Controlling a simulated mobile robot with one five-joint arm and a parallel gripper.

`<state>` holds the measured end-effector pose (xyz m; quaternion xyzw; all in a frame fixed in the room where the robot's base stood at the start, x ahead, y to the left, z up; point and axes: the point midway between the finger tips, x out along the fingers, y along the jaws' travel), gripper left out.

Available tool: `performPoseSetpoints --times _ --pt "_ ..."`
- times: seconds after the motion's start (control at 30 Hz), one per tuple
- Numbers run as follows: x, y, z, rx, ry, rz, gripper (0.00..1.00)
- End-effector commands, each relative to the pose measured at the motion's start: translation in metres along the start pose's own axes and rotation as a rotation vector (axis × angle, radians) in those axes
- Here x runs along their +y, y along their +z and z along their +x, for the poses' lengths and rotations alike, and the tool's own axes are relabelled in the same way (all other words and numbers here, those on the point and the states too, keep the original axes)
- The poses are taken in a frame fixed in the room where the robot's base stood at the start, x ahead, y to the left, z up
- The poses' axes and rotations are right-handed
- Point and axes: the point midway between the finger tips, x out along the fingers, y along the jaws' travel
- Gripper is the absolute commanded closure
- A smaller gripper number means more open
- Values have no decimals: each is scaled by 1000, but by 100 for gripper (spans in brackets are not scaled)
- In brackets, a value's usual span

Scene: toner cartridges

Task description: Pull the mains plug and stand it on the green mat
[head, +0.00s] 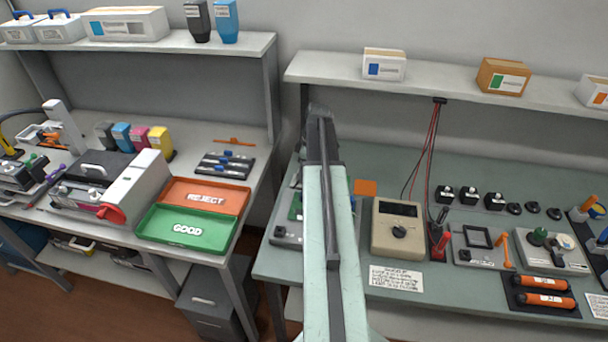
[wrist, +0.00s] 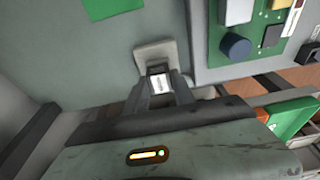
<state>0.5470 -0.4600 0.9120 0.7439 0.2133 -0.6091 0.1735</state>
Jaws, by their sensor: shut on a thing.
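In the wrist view my gripper (wrist: 159,86) is shut on a small dark piece with a white label, which I take to be the mains plug (wrist: 160,83). A pale grey rounded block (wrist: 154,52), likely the socket, is right beyond the fingertips. Whether the plug is still seated in it or apart cannot be told. A flat green patch (wrist: 112,8), likely the green mat, lies at the top edge of the wrist view. In the head view my raised arm hides the plug, the socket and the gripper's fingertips.
A panel with a green circuit board (wrist: 260,30) is close by at the wrist view's upper right. In the head view a beige meter (head: 398,229) stands right of my arm, with an orange square (head: 365,187) behind. Green GOOD (head: 187,244) and red REJECT (head: 205,182) trays lie left.

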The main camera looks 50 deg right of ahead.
Motion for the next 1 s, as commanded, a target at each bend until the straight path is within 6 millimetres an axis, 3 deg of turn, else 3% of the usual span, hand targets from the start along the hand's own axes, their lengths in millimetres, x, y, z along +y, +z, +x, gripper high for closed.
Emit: performPoseSetpoints --times 1.0 --pt "0 -4 -18 1 1 -1 100"
